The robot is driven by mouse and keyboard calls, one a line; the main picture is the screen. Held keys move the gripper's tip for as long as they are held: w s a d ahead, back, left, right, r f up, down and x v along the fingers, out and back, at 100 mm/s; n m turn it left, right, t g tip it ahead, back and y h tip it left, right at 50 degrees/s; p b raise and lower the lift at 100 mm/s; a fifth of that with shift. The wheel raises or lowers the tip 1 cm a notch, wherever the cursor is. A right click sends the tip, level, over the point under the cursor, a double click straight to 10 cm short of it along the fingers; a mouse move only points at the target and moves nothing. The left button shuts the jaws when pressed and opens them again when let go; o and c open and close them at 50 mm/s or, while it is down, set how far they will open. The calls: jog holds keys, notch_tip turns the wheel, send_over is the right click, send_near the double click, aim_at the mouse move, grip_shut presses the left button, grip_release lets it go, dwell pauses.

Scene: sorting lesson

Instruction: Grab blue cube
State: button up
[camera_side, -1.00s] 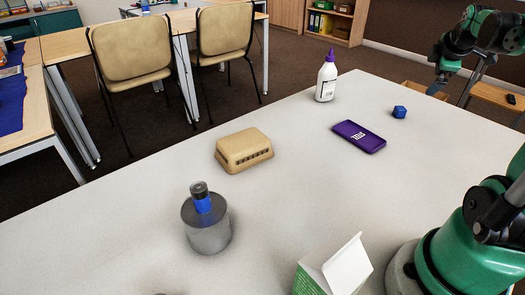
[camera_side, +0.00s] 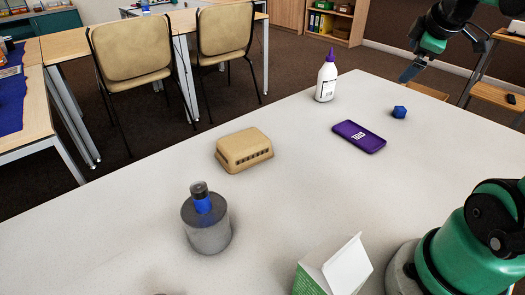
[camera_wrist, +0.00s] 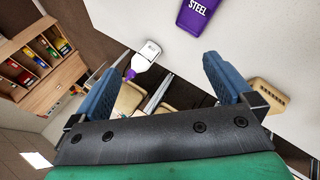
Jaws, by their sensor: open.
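The cube does not show in the wrist view.
A white bottle with a purple cap (camera_side: 326,80) stands left of the slab. A tan box (camera_side: 244,150), a grey cylinder (camera_side: 207,228) with a blue-banded battery on top and a green-white carton (camera_side: 335,270) stand nearer. Table space around the cube is clear.

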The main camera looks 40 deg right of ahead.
jog(key=w+a+f+m+t+y, duration=0.1)
jog(key=a+f, duration=0.3)
jog(key=a, duration=0.6)
jog(key=w+a+f+m+y, duration=0.2)
jog(key=a+f+m+y, duration=0.1)
jog(key=a, duration=0.7)
jog(key=shift+w+a+f+t+y, duration=0.15)
jog(key=shift+f+t+y, duration=0.25)
jog(key=shift+f, duration=0.3)
jog(key=shift+s+a+f+m, duration=0.1)
jog(key=shift+a+f+m, duration=0.1)
jog(key=shift+a, duration=0.25)
jog(key=shift+s+a+f+m, duration=0.1)
jog(key=shift+a+f+m, duration=0.1)
jog(key=shift+a, duration=0.2)
jog(key=c, duration=0.4)
jog(key=shift+o, duration=0.2)
